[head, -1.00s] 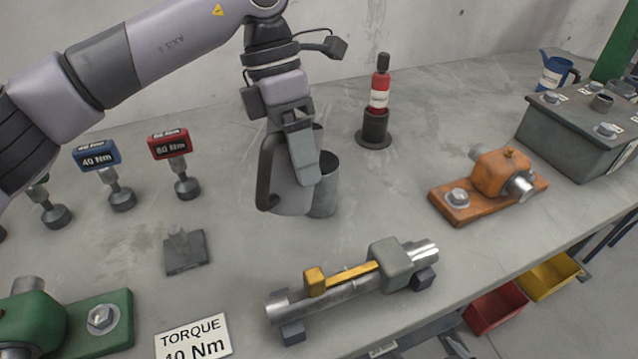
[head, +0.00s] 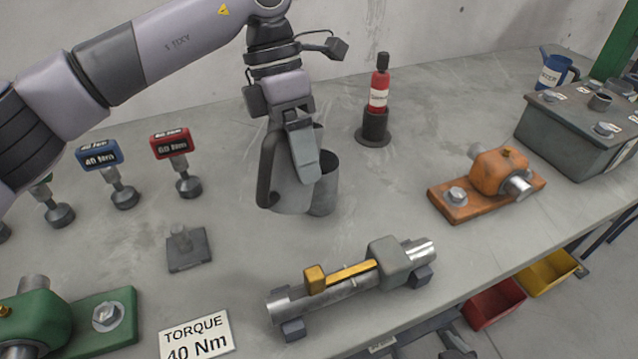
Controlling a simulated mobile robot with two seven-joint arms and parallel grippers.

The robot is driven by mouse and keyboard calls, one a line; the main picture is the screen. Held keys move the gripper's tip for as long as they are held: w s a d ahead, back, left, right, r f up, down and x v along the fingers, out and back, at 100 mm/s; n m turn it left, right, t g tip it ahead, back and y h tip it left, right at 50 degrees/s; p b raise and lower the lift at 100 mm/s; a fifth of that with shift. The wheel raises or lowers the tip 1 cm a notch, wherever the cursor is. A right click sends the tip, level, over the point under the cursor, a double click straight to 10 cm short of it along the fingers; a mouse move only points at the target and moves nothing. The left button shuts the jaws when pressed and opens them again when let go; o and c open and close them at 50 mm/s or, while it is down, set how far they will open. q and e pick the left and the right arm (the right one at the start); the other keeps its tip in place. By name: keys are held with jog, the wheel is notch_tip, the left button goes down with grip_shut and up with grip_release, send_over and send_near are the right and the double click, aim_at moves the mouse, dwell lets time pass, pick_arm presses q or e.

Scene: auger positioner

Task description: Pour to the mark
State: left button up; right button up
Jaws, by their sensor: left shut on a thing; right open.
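My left gripper (head: 303,152) is shut on a dark grey jug (head: 286,193) in the middle of the head view. The jug has a thick handle on its left side and looks close to upright. A dark grey open-topped cylinder (head: 328,190) shows directly to the right of the jug, partly hidden by the jug and the gripper. I cannot tell whether the two touch. No liquid, stream or fill mark is visible. My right gripper is not in view.
A blue jug (head: 552,76) stands at the back right, behind a grey tank (head: 570,130). A red bottle (head: 380,92) stands in a dark holder. An orange unit (head: 492,180), a silver shaft assembly (head: 350,280), torque tools (head: 174,148) and a torque sign (head: 196,336) surround the jug.

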pick_arm(q)
jog(key=shift+r+p, duration=0.25)
jog(key=shift+p, duration=0.2)
dwell(0.6)
jog(key=shift+r+g+p, duration=0.2)
jog(key=shift+g+p, duration=0.2)
jog(key=shift+p, duration=0.15)
dwell(0.3)
jog(key=shift+r, duration=0.2)
jog(key=shift+g+y, duration=0.3)
jog(key=shift+g, duration=0.1)
jog(key=shift+r, duration=0.2)
jog(key=shift+w, duration=0.1)
dwell(0.6)
jog(key=shift+d+r+g, duration=0.1)
jog(key=shift+r+g, duration=0.15)
jog(key=shift+g, duration=0.15)
